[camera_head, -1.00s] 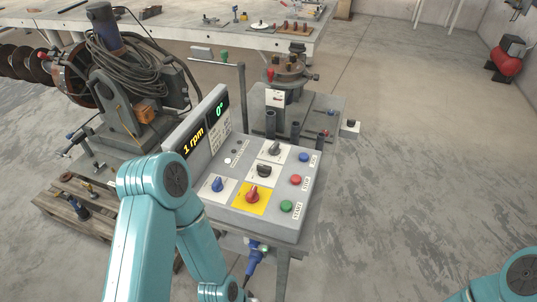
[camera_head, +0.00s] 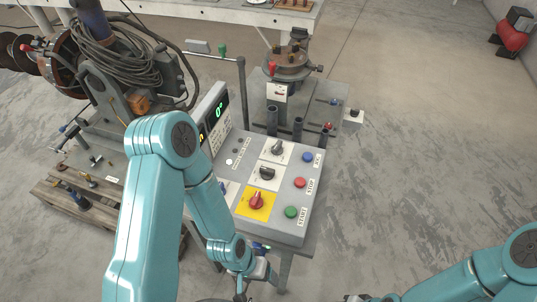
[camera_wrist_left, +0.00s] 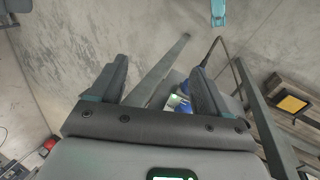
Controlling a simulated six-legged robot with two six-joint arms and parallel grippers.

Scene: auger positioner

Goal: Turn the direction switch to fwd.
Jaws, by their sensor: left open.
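The control panel (camera_head: 285,226) is a grey sloped box in the head view. It carries a grey rotary knob (camera_head: 278,147), a black rotary knob (camera_head: 267,172) and a red knob on a yellow plate (camera_head: 257,200). The small labels are unreadable, so I cannot tell which knob is the direction switch. My left arm hides most of a white plate at the panel's left. My left gripper (camera_head: 252,284) is below the panel's front edge, apart from the knobs. In the left wrist view its fingers (camera_wrist_left: 160,82) are open and empty. My right gripper (camera_head: 358,298) barely shows at the bottom edge.
Blue (camera_head: 307,157), red (camera_head: 300,182) and green (camera_head: 291,212) push buttons line the panel's right side. A display (camera_head: 215,115) stands behind it. A rotary positioner (camera_head: 290,67) is at the back and a wooden pallet (camera_head: 100,215) at left.

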